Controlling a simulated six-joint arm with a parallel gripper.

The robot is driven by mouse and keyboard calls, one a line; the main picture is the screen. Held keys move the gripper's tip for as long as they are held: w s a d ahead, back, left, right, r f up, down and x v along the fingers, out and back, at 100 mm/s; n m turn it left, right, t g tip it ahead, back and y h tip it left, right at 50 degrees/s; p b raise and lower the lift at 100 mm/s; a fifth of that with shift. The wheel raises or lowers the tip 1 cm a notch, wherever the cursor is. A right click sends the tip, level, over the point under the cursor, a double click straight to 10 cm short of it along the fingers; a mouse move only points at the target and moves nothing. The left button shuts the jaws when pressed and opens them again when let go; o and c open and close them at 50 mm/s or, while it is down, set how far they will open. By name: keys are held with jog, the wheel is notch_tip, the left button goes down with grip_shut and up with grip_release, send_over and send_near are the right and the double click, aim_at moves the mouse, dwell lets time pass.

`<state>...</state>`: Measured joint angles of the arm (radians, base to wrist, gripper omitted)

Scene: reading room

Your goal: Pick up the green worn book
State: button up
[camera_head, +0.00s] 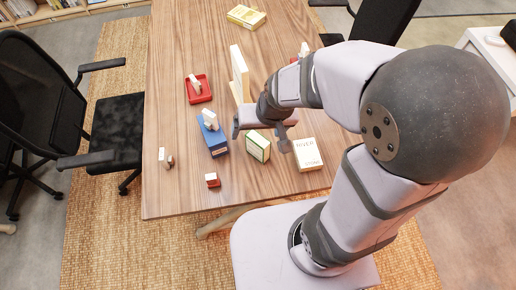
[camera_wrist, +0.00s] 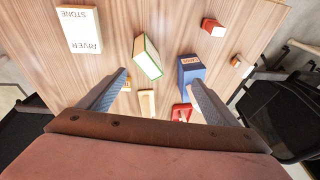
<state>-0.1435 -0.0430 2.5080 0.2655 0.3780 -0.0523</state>
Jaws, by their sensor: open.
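The green book (camera_head: 258,147) has green edges and a pale face. It is on the wooden table between a blue book and a cream book. The wrist view shows the green book (camera_wrist: 147,57) just beyond my fingertips, roughly in the gap between them. My gripper (camera_head: 260,136) is over the table beside the green book, with its fingers spread. In the wrist view my gripper (camera_wrist: 158,78) is open with nothing between its fingers. Wear on the book is too small to tell.
A cream book marked RIVER (camera_head: 307,156) lies right of the green book. The table's front edge is near.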

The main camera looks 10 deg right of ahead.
jog(key=w+a+f+m+t+b, duration=0.2)
jog(key=w+a+t+b, duration=0.25)
jog(key=w+a, duration=0.4)
jog(key=m+t+h+b, duration=0.3)
jog(key=m+h+b, duration=0.65)
jog(key=h, duration=0.65)
send_over(254, 143)
jog(key=b+v, duration=0.1)
jog(key=v, duration=0.1)
jog(key=f+n, duration=0.1)
jog(key=n, duration=0.1)
jog(key=shift+m, duration=0.35)
jog(key=f, duration=0.2)
jog(key=d+f, duration=0.1)
jog(key=f, duration=0.5)
jog(key=shift+w+d+b, duration=0.15)
jog(key=shift+w+b, duration=0.15)
jog(key=shift+w, duration=0.05)
jog(key=shift+p+x, duration=0.4)
jog(key=shift+x, duration=2.65)
jog(key=shift+f, duration=0.1)
jog(key=c, duration=1.3)
